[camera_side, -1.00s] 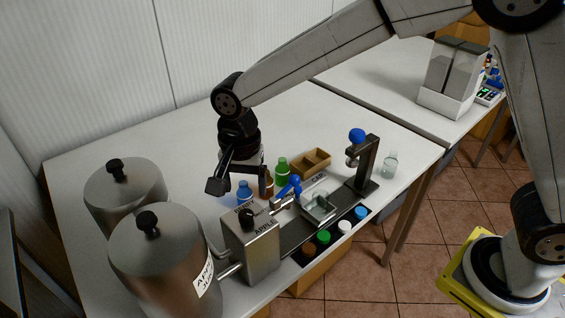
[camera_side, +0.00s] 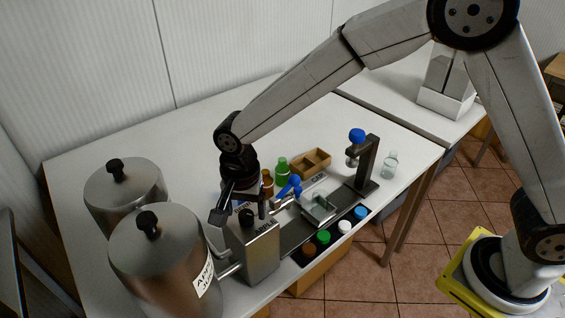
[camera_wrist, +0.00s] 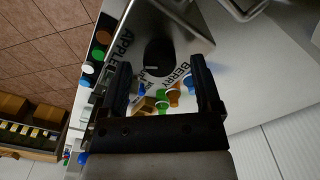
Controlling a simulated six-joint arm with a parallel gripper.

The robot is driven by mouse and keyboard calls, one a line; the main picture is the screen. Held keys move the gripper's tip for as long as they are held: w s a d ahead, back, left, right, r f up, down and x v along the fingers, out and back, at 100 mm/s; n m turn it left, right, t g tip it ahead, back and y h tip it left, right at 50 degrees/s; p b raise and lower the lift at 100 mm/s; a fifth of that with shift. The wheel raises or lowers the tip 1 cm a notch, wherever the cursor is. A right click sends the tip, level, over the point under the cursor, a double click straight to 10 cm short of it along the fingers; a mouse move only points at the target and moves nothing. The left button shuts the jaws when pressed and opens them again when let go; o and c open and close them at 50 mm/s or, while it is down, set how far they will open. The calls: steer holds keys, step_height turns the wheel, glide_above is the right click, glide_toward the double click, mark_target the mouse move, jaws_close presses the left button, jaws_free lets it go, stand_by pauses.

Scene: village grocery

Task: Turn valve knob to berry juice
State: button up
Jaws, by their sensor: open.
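The valve box (camera_side: 262,254) is a metal block beside the juice tanks, with a black knob (camera_side: 246,217) on top. In the wrist view the knob (camera_wrist: 160,54) is dark and round. The APPLE lettering (camera_wrist: 125,45) is on its left and the BERRY lettering (camera_wrist: 183,76) on its lower right. Its pointing direction is too dark to tell. My gripper (camera_side: 240,207) points down at the knob, with its fingers apart. In the wrist view my gripper (camera_wrist: 160,65) has one finger on each side of the knob, with gaps between; contact is not visible.
Two metal tanks stand left of the valve; the front tank (camera_side: 160,255) bears an apple label. A blue-handled tap (camera_side: 290,187), a green bottle (camera_side: 282,172), a wooden tray (camera_side: 311,162) and a blue-topped press (camera_side: 366,165) stand to the right. The table's back is clear.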

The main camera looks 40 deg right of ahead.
steer(key=shift+f, duration=0.7)
jaws_close()
